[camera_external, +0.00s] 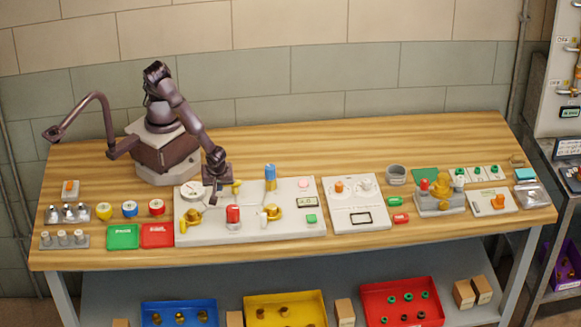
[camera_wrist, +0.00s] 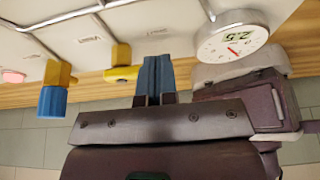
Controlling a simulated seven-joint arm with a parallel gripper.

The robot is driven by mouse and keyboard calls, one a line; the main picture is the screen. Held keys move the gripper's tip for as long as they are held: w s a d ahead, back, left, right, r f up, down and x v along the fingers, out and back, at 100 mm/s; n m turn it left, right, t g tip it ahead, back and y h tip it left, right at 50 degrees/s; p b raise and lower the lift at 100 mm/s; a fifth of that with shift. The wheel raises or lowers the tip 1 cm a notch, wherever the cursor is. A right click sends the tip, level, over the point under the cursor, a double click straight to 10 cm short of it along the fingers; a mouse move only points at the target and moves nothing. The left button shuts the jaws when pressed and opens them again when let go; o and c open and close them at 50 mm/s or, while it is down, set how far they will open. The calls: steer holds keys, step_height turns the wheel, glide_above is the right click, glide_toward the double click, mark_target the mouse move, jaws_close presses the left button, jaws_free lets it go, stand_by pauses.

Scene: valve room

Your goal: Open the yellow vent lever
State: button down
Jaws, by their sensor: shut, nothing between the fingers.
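A small yellow lever (camera_external: 237,187) sits at the back edge of the white valve panel (camera_external: 300,232), just right of the gauge. In the wrist view, the yellow lever (camera_wrist: 122,73) lies flat, left of my fingers, with a small gap between. My gripper (camera_external: 213,199) is over the back left of the panel, beside the gauge. In the wrist view my gripper (camera_wrist: 155,72) shows blue fingers pressed together with nothing between them. The printed labels on the panel are too small to read surely.
A round gauge (camera_wrist: 232,40) stands close to my fingers. A blue-topped yellow valve (camera_external: 270,178) stands farther right along the panel's back. A red knob (camera_external: 233,214) and brass valves (camera_external: 274,212) stand in front. Bare bench lies behind the panel.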

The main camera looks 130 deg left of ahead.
steer(key=shift+s+a+m+t, duration=0.2)
steer(key=shift+s+m+t, duration=0.15)
steer(key=shift+m, duration=0.45)
steer(key=shift+s+a+m+y, duration=0.15)
steer(key=shift+s+m+y, duration=0.15)
steer(key=shift+s+m, duration=0.35)
steer(key=m, duration=0.1)
steer(key=s+a+m+t, duration=0.1)
steer(key=m, duration=0.1)
steer(key=shift+a+t, duration=0.15)
steer(key=shift+t, duration=0.1)
steer(key=shift+s+a, duration=0.6)
steer(key=shift+a, duration=0.2)
steer(key=shift+s+a, duration=0.25)
steer(key=shift+a, duration=1.4)
steer(key=shift+w+a, duration=0.15)
steer(key=shift+a, duration=0.15)
steer(key=shift+w+a, duration=0.1)
steer(key=shift+a, duration=0.05)
